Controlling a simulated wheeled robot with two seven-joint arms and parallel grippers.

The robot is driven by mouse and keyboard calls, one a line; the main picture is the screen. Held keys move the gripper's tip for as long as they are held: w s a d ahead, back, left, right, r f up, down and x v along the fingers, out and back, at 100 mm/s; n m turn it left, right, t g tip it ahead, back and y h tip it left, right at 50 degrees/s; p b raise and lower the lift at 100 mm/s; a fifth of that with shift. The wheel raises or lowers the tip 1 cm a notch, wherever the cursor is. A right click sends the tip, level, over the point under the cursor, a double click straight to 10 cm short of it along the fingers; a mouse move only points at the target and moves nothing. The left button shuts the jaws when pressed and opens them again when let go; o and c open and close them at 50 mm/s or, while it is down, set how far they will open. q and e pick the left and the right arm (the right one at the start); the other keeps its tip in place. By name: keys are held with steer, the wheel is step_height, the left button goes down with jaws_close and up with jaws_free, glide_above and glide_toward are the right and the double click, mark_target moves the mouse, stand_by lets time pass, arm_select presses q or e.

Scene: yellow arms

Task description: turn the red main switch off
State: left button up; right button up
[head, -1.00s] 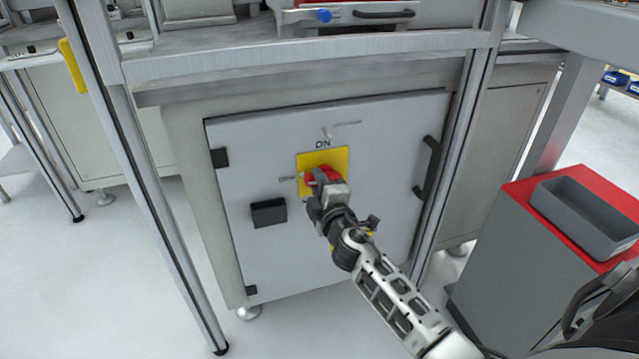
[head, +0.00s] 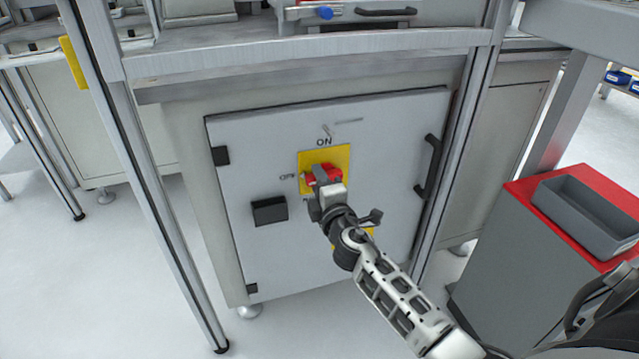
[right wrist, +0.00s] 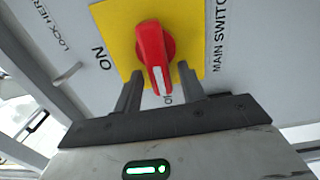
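The red main switch (head: 328,172) sits on a yellow plate (head: 340,155) on the grey cabinet door. "ON" is printed above the plate and a small label is at its left. In the right wrist view the red knob (right wrist: 151,45) has a white mark pointing down between my fingers, toward a partly hidden label; "ON" is at the left. My right gripper (right wrist: 158,75) is open, one finger on each side of the knob's lower end, with gaps visible. In the head view the right gripper (head: 319,180) covers part of the switch. My left gripper is not in view.
The cabinet door (head: 390,180) has a black handle (head: 428,168) at right and a black box (head: 269,210) at lower left. Metal frame posts stand on both sides. A grey bin (head: 590,215) lies on a red-topped cabinet at right.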

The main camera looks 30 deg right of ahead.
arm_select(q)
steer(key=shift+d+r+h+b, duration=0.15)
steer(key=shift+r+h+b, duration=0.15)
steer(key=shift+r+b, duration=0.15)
arm_select(e)
steer(key=v, duration=1.6)
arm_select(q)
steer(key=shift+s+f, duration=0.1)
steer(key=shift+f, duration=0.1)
arm_select(e)
steer(key=shift+a, duration=0.1)
steer(key=shift+r, duration=0.1)
